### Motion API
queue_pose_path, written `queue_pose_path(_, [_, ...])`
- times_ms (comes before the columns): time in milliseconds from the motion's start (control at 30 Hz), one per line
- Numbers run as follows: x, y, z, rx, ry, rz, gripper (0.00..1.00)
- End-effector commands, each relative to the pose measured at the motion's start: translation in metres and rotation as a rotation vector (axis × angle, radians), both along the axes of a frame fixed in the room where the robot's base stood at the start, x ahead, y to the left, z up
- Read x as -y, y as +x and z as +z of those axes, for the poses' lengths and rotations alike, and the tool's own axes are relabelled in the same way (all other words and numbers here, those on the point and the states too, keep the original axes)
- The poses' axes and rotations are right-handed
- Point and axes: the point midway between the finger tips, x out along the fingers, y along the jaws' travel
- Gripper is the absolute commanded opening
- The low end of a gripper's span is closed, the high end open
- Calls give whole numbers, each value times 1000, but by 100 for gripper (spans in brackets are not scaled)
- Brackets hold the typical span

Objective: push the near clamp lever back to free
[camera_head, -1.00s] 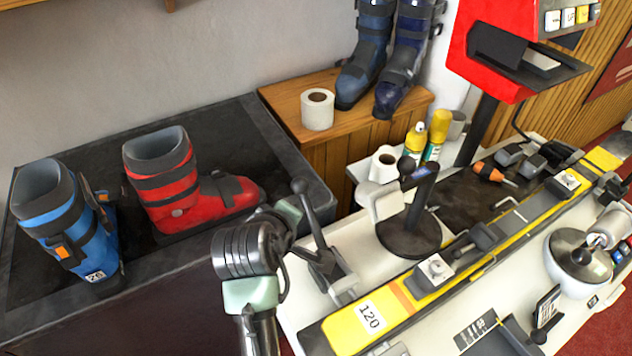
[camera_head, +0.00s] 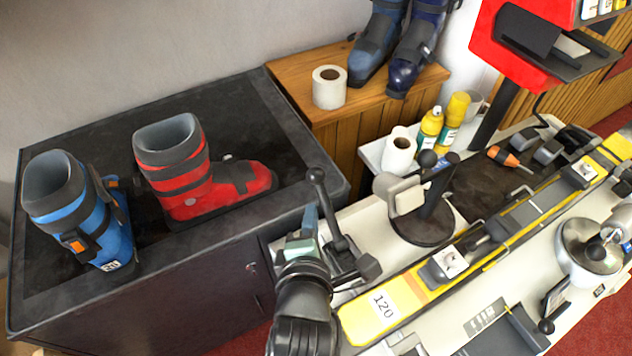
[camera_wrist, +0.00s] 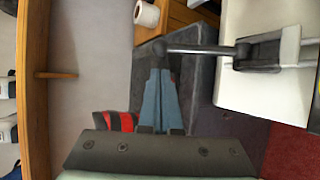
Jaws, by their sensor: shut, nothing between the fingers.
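The near clamp lever (camera_head: 328,208) is a black bar with a ball knob. It rises steeply from its clamp at the near end of the bench, leaning slightly left. My gripper (camera_head: 310,212) is shut and empty, just left of the bar in the head view. In the wrist view the blue-grey fingers (camera_wrist: 160,72) lie together. Their tips are close to the knob end of the lever (camera_wrist: 200,49); I cannot tell whether they touch it. The yellow ski (camera_head: 372,315) with the 120 label lies along the bench beside the clamp.
A round black-based stand (camera_head: 430,225) is right of the lever. A dark counter (camera_head: 100,130) on the left holds a red boot (camera_head: 185,185) and a blue boot (camera_head: 85,225). A paper roll (camera_head: 330,88) sits on the wooden box. Space above the lever looks clear.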

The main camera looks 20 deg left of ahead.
Motion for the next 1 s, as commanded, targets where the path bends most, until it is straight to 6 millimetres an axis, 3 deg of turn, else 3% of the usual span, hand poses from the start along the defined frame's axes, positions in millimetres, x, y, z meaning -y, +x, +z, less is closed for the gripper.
queue_pose_path(500, [-27, 70, -33, -1, 0, 0, 0])
queue_pose_path(700, [-32, 84, -41, 0, -1, -1, 0])
queue_pose_path(1000, [-33, 88, -45, -1, 0, -2, 0])
